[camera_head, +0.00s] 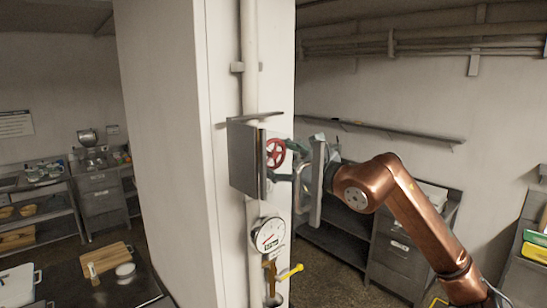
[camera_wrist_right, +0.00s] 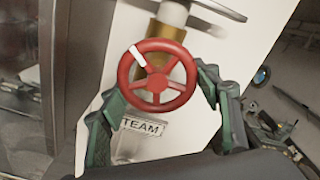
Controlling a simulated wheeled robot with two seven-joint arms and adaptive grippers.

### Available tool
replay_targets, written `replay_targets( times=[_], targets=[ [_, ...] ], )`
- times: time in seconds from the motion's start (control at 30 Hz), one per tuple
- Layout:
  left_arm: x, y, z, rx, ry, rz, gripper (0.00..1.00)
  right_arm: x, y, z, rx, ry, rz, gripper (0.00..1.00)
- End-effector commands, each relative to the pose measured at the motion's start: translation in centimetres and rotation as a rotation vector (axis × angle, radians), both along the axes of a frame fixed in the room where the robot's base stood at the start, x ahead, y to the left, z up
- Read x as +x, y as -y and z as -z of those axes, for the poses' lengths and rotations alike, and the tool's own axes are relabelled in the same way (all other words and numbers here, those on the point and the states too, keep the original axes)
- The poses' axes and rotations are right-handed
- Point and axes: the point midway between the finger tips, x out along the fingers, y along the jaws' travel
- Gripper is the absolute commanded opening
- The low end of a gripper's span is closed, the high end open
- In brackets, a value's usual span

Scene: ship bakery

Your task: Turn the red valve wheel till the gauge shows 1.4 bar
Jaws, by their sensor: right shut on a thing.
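The red valve wheel (camera_head: 275,152) is on the pipework at the white column, partly beside a grey metal panel. In the right wrist view, the wheel (camera_wrist_right: 157,82) faces the camera, with a white mark on its rim at the upper left. My right gripper (camera_wrist_right: 160,84) has its green fingers on both sides of the wheel, shut on its rim. In the head view my right gripper (camera_head: 290,163) reaches in from the right. The round white gauge (camera_head: 267,235) is below the wheel. Its red needle points to the lower left; its numbers are too small to read. My left gripper is out of view.
A grey metal panel (camera_head: 243,160) stands out from the column just left of the wheel. A yellow lever (camera_head: 290,272) is below the gauge. A white vertical pipe (camera_head: 250,60) runs above. A long wall shelf (camera_head: 390,130) is behind my right arm.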

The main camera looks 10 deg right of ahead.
Motion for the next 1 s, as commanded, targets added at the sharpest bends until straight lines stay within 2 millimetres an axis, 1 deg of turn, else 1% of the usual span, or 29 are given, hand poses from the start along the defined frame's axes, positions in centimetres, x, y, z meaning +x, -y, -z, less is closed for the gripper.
replay_targets(
  times=[0.2,0.5,0.7,1.0],
  targets=[
    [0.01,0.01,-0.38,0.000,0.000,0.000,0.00,0.08,0.23,-0.33,-0.153,0.100,0.002,0.33],
    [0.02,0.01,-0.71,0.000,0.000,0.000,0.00,0.12,0.31,-0.43,-0.301,0.194,0.002,0.33],
    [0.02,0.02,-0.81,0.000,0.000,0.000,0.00,0.13,0.30,-0.46,-0.349,0.225,0.002,0.33],
    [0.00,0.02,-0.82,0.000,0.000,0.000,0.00,0.13,0.29,-0.47,-0.366,0.237,0.001,0.33]
  ],
)
